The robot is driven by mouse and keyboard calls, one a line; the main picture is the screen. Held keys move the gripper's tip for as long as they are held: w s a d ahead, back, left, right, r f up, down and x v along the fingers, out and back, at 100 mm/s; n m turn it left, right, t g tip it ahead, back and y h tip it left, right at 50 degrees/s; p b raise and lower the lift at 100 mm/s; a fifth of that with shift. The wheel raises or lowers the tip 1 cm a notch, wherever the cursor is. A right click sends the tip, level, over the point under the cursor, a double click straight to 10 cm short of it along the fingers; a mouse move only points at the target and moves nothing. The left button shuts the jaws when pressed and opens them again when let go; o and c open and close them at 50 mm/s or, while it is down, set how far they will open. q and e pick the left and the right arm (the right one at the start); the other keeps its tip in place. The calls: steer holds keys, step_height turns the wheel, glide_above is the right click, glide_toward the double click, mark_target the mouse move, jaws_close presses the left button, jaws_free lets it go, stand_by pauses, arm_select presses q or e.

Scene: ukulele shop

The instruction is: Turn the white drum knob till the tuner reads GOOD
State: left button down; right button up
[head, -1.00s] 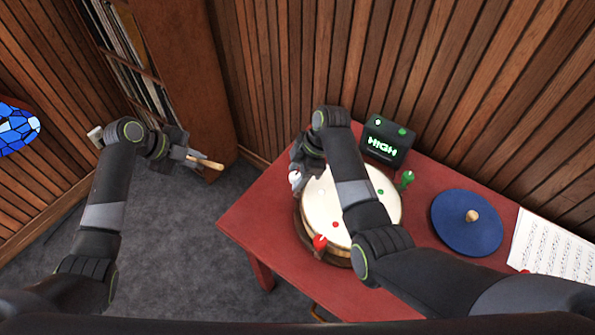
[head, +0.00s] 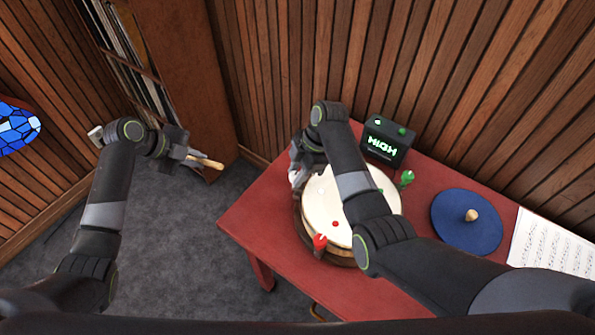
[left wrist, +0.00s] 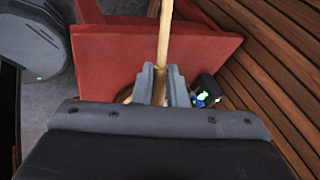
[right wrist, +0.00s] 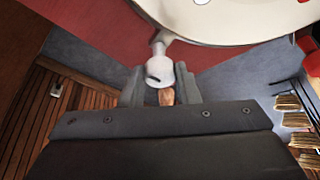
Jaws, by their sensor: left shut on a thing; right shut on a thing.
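The drum (head: 322,205) with a cream head stands on the red table (head: 262,222). It has a red knob (head: 320,242), a green knob (head: 406,178) and a white knob (head: 294,177) at its rim. My right gripper (right wrist: 160,88) is shut on the white knob, which also shows between its fingers in the right wrist view (right wrist: 159,68). The tuner (head: 388,140) behind the drum shows HIGH in green. My left gripper (head: 192,157) is shut on a wooden stick (head: 208,163), held over the floor left of the table; the stick also shows in the left wrist view (left wrist: 165,40).
A blue round pad (head: 466,222) with a wooden knob and a sheet of music (head: 553,243) lie on the table's right. A brown shelf (head: 185,75) stands at the back left. Wood-slat walls close off the back. Grey carpet is clear left of the table.

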arm_select(q)
steer(key=shift+f+b, duration=0.3)
arm_select(e)
steer(key=shift+w+n+g+h, duration=0.15)
steer(key=shift+n+g+h, duration=0.4)
steer(key=shift+n, duration=1.25)
steer(key=o, duration=1)
steer(key=shift+c, duration=0.2)
steer(key=shift+r, duration=0.1)
arm_select(q)
steer(key=shift+f+b, duration=0.45)
steer(key=shift+f, duration=0.05)
steer(key=shift+r+p, duration=0.65)
steer(key=shift+r, duration=0.05)
steer(key=shift+r+p, duration=0.5)
arm_select(e)
steer(key=v, duration=1.2)
steer(key=shift+w, duration=0.2)
